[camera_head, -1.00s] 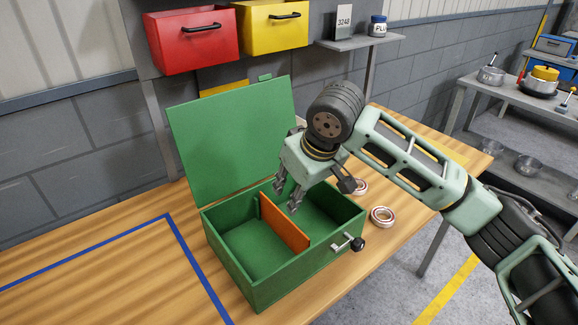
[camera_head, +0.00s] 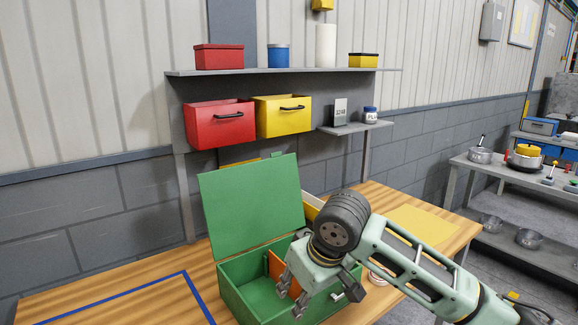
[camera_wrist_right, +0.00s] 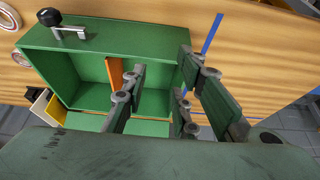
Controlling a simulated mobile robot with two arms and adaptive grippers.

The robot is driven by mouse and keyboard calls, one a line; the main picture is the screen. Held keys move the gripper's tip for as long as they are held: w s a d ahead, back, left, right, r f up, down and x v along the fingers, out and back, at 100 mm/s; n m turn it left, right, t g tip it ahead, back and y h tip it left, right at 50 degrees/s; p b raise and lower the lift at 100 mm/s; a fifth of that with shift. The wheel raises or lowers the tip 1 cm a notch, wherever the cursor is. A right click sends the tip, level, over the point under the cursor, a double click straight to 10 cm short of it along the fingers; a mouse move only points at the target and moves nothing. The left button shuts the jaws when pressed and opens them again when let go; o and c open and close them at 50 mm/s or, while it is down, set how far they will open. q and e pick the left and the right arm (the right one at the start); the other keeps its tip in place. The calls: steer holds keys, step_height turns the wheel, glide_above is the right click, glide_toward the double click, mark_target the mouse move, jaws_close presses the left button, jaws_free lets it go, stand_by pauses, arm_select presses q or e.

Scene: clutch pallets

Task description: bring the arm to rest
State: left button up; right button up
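My right gripper (camera_head: 290,300) hangs above the front part of the open green box (camera_head: 237,297), over the orange divider (camera_head: 275,264) and the right side. Its fingers are spread, with nothing between them. The right wrist view shows the open fingers (camera_wrist_right: 162,80) over the box (camera_wrist_right: 100,38), with the divider (camera_wrist_right: 115,72) behind the left finger. Both compartments look empty where they show. The green lid (camera_head: 252,208) stands open at the back. The arm hides much of the box's right side. My left gripper is not in view.
Metal rings (camera_wrist_right: 22,58) lie on the wooden table (camera_head: 130,290) by the box's latch side. Red (camera_head: 220,124) and yellow bins (camera_head: 283,117) hang on the rack behind. A blue tape outline (camera_head: 120,294) marks clear table at left.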

steer(key=s+f+m+y, duration=0.1)
steer(key=s+f, duration=0.4)
steer(key=f, duration=0.3)
steer(key=s+f+y, duration=0.1)
steer(key=s+f, duration=0.5)
steer(key=f, duration=0.2)
steer(key=s+d+f+m+h, duration=0.2)
steer(key=s+d+f, duration=0.3)
steer(key=s+d, duration=0.4)
steer(key=s+d+f+m+h, duration=0.2)
steer(key=s+d+f+h, duration=0.15)
steer(key=s+d, duration=0.65)
step_height(320, 180, down, 28)
steer(key=s+g, duration=0.1)
steer(key=s, duration=0.1)
steer(key=s+d+f+g, duration=0.1)
steer(key=s+d+f, duration=0.1)
steer(key=s+f, duration=1.3)
steer(key=shift+s+g+y, duration=0.3)
steer(key=shift+s+y, duration=0.05)
steer(key=shift+s, duration=0.15)
